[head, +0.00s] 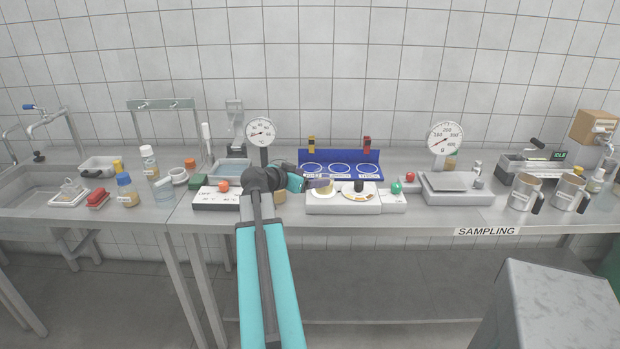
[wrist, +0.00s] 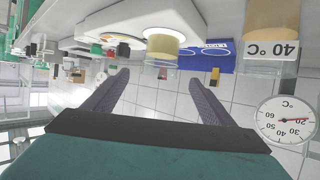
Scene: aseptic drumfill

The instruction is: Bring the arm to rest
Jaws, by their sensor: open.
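The same jar (wrist: 164,46) shows beyond the fingertips in the wrist view, which is upside down.
A blue rack with ringed places (head: 340,169) stands behind the device. A dial thermometer (head: 261,133) is at left and a dial scale (head: 444,140) at right. Bottles and a sink (head: 30,181) fill the left. Steel jugs (head: 524,191) stand right. Space above the bench looks clear.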

